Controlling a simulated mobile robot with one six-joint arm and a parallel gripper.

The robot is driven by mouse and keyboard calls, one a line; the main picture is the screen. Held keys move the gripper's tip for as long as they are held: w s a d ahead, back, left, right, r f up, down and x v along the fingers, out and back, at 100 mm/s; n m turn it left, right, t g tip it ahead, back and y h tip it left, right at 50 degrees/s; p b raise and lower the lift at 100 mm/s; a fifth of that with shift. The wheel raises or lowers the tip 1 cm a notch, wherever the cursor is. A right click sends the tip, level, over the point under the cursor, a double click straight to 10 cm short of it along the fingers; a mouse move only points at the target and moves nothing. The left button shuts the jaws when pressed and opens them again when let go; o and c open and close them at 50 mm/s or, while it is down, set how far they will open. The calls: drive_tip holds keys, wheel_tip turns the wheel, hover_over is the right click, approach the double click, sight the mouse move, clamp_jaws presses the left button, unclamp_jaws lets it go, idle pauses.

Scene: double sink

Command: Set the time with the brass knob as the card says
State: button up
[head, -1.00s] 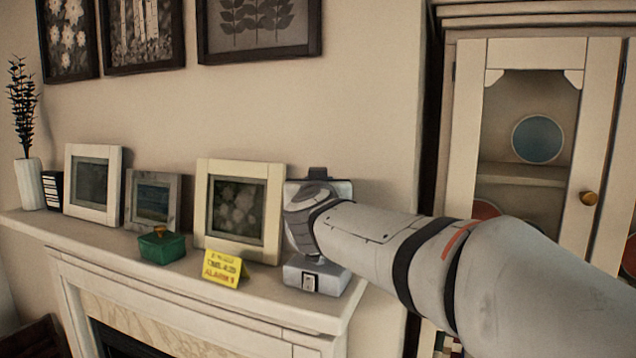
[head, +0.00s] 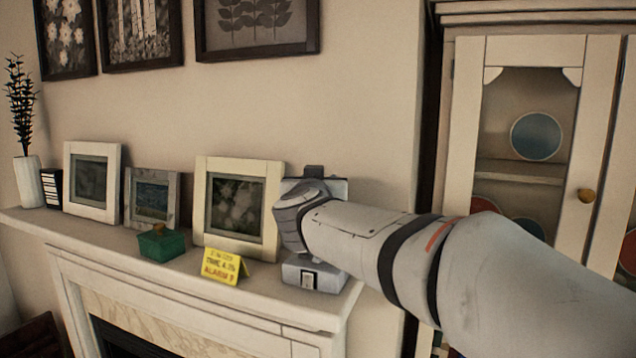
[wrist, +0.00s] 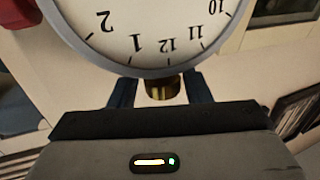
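A clock (wrist: 150,32) with a white dial and grey rim fills the top of the wrist view. Its numerals 10, 11, 12, 1 and 2 appear upside down; no hands show in this part. The brass knob (wrist: 162,89) sits just beyond the rim near 12. My gripper (wrist: 159,79) has one dark finger on each side of the knob, with a visible gap at the left finger; the right one is very close, and contact is unclear. In the head view my arm hides the gripper and dial. The yellow card (head: 222,266) stands on the mantel with TIME and ALARM lines, its digits blurred.
A grey boxy base with a switch (head: 314,278) shows below my arm on the mantel (head: 120,248). A green box (head: 161,244), a cream frame (head: 201,205) and more frames stand left. A cabinet (head: 467,130) is on the right.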

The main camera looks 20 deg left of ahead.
drive_tip(key=shift+o, duration=0.5)
drive_tip(key=shift+s, duration=0.1)
drive_tip(key=b+v, duration=0.1)
drive_tip(key=v, duration=0.6)
drive_tip(key=shift+s, duration=0.35)
drive_tip(key=shift+b, duration=0.3)
drive_tip(key=s+d+f+n+g+y+b, duration=0.1)
drive_tip(key=s+d+f+g+b, duration=0.15)
drive_tip(key=d+f, duration=0.65)
drive_tip(key=s+d+f+n+g+y+b, duration=0.15)
drive_tip(key=d+f+g, duration=0.25)
drive_tip(key=d+f, duration=0.45)
drive_tip(key=s+d+f+m+g+h+b, duration=0.1)
drive_tip(key=s+d+f+m+g+h, duration=0.1)
drive_tip(key=s+d+f, duration=0.6)
drive_tip(key=s+d+f+m+g+h+b, duration=0.2)
drive_tip(key=s+d+f, duration=0.6)
drive_tip(key=f, duration=0.5)
drive_tip(key=m+g+h, duration=0.1)
drive_tip(key=g+h, duration=0.1)
drive_tip(key=g, duration=0.1)
drive_tip(key=shift+d+g, duration=0.35)
drive_tip(key=shift+d, duration=0.05)
